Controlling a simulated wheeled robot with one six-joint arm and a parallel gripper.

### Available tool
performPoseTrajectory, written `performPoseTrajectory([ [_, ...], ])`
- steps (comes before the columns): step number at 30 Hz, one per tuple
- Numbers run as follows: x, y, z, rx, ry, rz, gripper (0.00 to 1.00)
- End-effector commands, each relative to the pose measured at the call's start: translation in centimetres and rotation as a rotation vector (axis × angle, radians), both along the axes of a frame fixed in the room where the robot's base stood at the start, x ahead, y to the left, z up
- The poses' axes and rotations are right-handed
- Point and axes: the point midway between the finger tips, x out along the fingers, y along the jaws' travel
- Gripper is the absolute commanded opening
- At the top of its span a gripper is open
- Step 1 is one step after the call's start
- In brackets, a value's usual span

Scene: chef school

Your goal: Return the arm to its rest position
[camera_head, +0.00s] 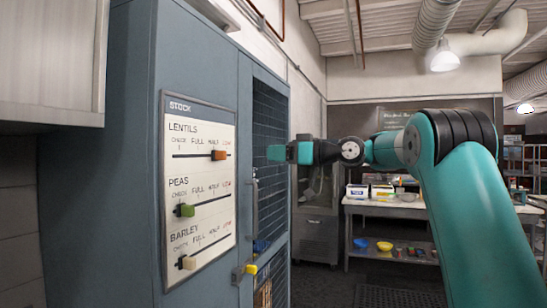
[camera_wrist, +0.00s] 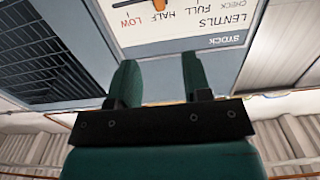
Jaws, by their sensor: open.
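My gripper (camera_wrist: 160,80) is open and empty in the wrist view, its two teal fingers apart. In the head view my gripper (camera_head: 280,153) points left toward the blue-grey cabinet, to the right of the stock board (camera_head: 199,190). The arm reaches across from the right. The wrist view shows the board (camera_wrist: 215,25) upside down beyond the fingers.
The tall cabinet (camera_head: 205,60) fills the left, with a mesh door (camera_head: 270,120), a handle (camera_head: 252,208) and a yellow-tipped latch (camera_head: 250,269). A table (camera_head: 400,208) with boxes stands behind. A wall unit (camera_head: 50,60) hangs at the upper left.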

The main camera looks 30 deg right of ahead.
Motion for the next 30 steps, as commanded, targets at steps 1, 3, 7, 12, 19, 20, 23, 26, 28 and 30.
performPoseTrajectory([
  [1,0.0,0.0,0.0,0.0,0.0,0.0,0.45],
  [3,0.0,0.0,0.0,0.0,0.0,0.0,0.45],
  [7,0.0,0.0,0.0,0.0,0.0,0.0,0.45],
  [12,0.0,0.1,0.0,0.0,0.002,0.001,0.45],
  [19,-0.8,8.2,-3.0,-0.029,0.186,0.056,0.45],
  [20,-1.4,10.1,-4.0,-0.039,0.235,0.068,0.45],
  [23,-4.7,16.5,-7.7,-0.093,0.416,0.111,0.45],
  [26,-9.6,21.5,-11.8,-0.164,0.596,0.15,0.45],
  [28,-13.7,24.1,-14.6,-0.224,0.718,0.174,0.45],
  [30,-18.2,25.9,-17.5,-0.292,0.834,0.196,0.45],
])
